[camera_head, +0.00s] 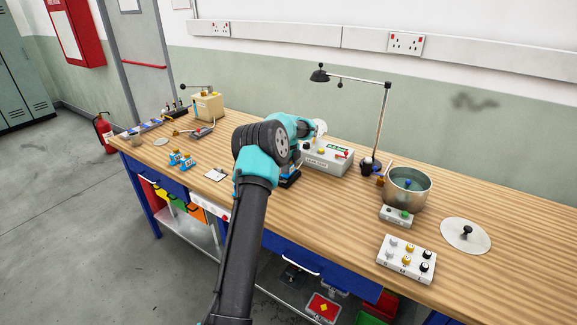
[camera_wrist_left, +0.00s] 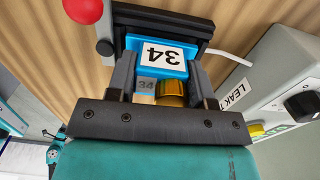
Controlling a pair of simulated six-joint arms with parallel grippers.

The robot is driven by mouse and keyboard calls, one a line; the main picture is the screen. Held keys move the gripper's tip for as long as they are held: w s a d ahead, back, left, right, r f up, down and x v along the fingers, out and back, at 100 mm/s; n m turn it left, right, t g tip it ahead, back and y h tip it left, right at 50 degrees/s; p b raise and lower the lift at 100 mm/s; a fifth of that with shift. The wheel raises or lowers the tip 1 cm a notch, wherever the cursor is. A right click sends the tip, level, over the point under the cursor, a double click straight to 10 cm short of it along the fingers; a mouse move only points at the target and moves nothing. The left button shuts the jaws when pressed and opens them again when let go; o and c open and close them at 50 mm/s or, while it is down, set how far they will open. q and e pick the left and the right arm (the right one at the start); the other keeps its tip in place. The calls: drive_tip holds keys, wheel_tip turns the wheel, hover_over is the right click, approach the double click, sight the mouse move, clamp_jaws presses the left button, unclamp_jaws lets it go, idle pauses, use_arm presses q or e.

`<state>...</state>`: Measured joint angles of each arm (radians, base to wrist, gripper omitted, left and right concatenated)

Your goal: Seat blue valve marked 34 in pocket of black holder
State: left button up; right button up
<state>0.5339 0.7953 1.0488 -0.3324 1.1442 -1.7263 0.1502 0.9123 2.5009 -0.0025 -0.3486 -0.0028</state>
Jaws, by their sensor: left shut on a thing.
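The blue valve marked 34 (camera_wrist_left: 160,52) is between the two fingers of my left gripper (camera_wrist_left: 162,76), which is shut on it. It has a brass-coloured cylinder (camera_wrist_left: 171,92) on the near side. The black holder (camera_wrist_left: 160,18) lies right behind and beside the valve, with a red ball knob (camera_wrist_left: 84,8) at its left. I cannot tell whether the valve is fully down in the pocket. In the head view my arm hides most of the left gripper and the valve; a bit of the black holder (camera_head: 289,182) shows beside the wrist.
The grey leak test box (camera_head: 326,157) stands just right of the holder. Other blue valves (camera_head: 181,159) lie left on the wooden bench (camera_head: 335,215). A metal pot (camera_head: 407,188), a lamp (camera_head: 383,120) and a white block with knobs (camera_head: 406,258) stand to the right.

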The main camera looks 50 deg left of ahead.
use_arm(q)
drive_tip(key=shift+f, duration=0.5)
drive_tip(key=o, duration=1.1)
drive_tip(key=shift+r, duration=3.5)
